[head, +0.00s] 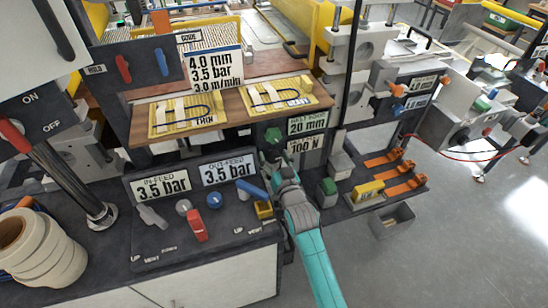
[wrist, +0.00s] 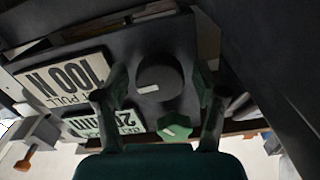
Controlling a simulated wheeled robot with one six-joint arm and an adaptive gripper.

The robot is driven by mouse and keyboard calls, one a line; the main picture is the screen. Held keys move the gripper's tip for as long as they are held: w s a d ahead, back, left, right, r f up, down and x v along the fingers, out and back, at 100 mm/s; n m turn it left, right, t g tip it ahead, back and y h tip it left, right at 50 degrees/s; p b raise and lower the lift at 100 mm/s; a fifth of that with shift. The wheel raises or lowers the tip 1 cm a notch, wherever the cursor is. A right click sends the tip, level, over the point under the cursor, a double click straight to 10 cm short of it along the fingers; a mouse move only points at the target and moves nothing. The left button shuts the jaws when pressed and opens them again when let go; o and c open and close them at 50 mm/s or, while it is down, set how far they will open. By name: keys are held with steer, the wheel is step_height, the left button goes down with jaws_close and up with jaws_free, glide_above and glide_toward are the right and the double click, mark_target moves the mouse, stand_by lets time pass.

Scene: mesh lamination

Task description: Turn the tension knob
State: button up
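The black round knob (wrist: 160,84) with a white pointer mark sits beside the 100 N sign (wrist: 66,82) in the wrist view; I take it as the tension knob. That sign also shows in the head view (head: 304,145), where my gripper hides the black knob. My gripper (wrist: 163,90) is open, with one finger on each side of the black knob. A gap shows between the knob and each finger. In the head view my gripper (head: 272,162) is at the panel, just below the green knob (head: 273,136).
The green knob is close to the right finger in the wrist view (wrist: 176,128). The 20 mm sign (head: 308,124) is above the 100 N sign. A blue-handled lever (head: 250,188) and yellow block (head: 264,210) stand left of my arm; a green-topped block (head: 327,190) stands right.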

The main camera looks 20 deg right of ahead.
steer(key=s, duration=1.2)
steer(key=shift+s, duration=0.1)
stand_by(0.4)
